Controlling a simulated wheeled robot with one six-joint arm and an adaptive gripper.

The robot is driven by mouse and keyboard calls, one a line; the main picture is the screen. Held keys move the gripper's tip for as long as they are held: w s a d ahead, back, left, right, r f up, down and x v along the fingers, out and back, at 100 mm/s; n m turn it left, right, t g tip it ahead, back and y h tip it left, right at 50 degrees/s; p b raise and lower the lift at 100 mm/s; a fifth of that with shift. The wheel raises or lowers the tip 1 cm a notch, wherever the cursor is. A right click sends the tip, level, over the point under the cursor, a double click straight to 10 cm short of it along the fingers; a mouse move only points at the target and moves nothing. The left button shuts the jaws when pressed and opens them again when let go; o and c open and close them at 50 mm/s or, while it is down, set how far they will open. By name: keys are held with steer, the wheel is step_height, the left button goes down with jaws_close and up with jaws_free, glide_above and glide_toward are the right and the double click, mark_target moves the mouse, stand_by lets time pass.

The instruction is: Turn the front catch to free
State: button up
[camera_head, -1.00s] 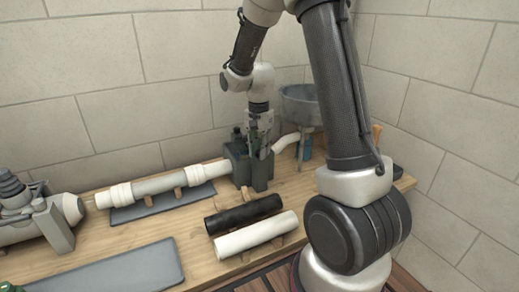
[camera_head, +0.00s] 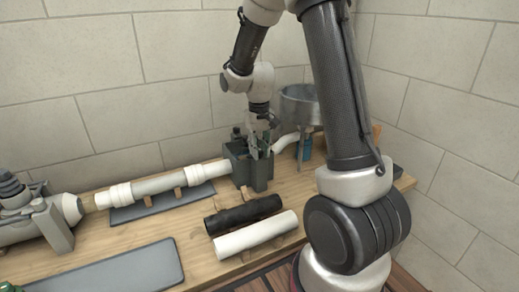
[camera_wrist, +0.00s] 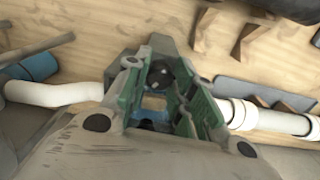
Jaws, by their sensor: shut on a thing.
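A dark grey-green block fixture (camera_head: 258,176) stands on the bench at the end of the white pipe run. My gripper (camera_head: 254,148) points down into its top and is shut, with its fingers largely hidden by the block's walls. In the wrist view, a small dark rounded piece (camera_wrist: 162,76) sits between my green-padded fingers. It appears to be the front catch, but its shape and turn angle are mostly hidden.
A white pipe (camera_head: 160,185) runs left from the block. A curved white pipe (camera_head: 285,142) and grey basin (camera_head: 301,106) stand close on its right. A black tube (camera_head: 243,213) and white tube (camera_head: 255,234) lie in front. The grey mat (camera_head: 120,271) is bare.

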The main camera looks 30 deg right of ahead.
mark_target(260, 151)
steer(key=n, duration=0.6)
stand_by(0.6)
steer(key=o, duration=1)
steer(key=shift+o, duration=0.2)
steer(key=shift+r, duration=0.15)
step_height(260, 151, up, 12)
